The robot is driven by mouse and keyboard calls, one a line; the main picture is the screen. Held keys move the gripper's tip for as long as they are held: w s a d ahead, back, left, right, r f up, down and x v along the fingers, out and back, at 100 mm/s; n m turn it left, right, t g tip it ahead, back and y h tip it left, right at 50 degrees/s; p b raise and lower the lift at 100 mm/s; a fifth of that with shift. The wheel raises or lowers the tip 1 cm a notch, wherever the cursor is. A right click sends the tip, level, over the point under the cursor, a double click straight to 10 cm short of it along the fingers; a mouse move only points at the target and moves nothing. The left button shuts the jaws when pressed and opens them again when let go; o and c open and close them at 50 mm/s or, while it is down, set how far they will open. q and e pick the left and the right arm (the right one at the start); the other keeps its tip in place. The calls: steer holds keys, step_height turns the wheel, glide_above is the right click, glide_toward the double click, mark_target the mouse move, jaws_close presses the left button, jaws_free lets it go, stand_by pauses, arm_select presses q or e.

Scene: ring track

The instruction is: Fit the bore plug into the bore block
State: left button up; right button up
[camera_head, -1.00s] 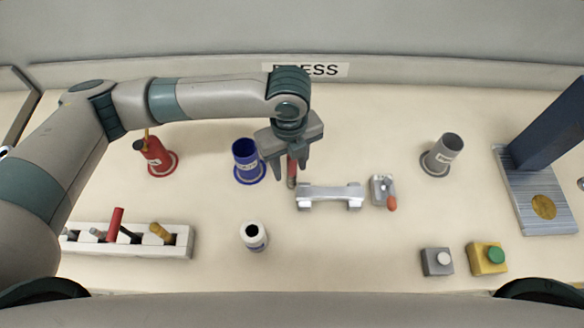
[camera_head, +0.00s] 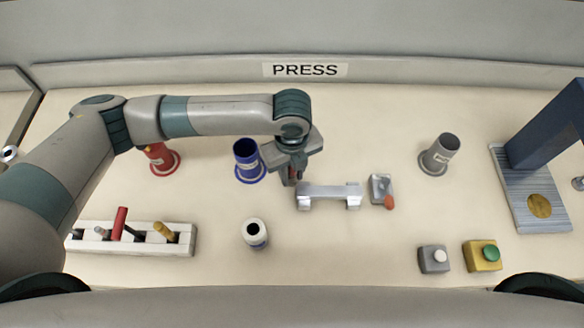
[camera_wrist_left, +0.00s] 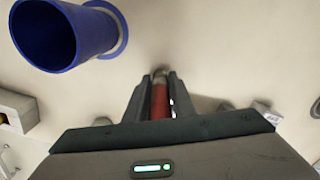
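My left gripper (camera_head: 291,178) points down just left of the silver bridge-shaped fixture (camera_head: 330,191). In the left wrist view, its fingers (camera_wrist_left: 161,82) close on a red rod (camera_wrist_left: 160,102) with a grey metal tip, which looks like the bore plug. The rod's lower end is near the table; I cannot tell whether it touches. No part is clearly marked as the bore block. A white cylinder with a dark round hole (camera_head: 256,236) stands in front of the gripper. My right gripper is not in view.
A blue cup (camera_head: 248,166) stands left of the gripper. A red cone-like holder (camera_head: 161,160) and a white slotted rack (camera_head: 92,243) are farther left.

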arm_select(q)
jaws_close()
steer(key=shift+r+b, duration=0.4)
steer(key=shift+r, duration=0.4)
step_height(320, 180, up, 3)
steer(key=shift+d+f+b, duration=0.1)
steer(key=shift+f+b, duration=0.1)
steer(key=shift+b, duration=0.25)
steer(key=s+d+r, duration=0.1)
steer(key=s, duration=0.1)
steer(key=s+d+r+b, duration=0.1)
steer(key=s, duration=0.1)
steer(key=s+d+r, duration=0.1)
steer(key=shift+s+d+r, duration=0.1)
steer(key=shift+s+r, duration=0.25)
steer(key=shift+s, duration=0.05)
steer(key=s+r, duration=0.1)
steer(key=s+d+r, duration=0.1)
steer(key=s, duration=0.1)
steer(key=s+d+r+b, duration=0.1)
steer(key=shift+s+d+r, duration=0.1)
steer(key=shift+s+d, duration=0.05)
steer(key=shift+s, duration=0.05)
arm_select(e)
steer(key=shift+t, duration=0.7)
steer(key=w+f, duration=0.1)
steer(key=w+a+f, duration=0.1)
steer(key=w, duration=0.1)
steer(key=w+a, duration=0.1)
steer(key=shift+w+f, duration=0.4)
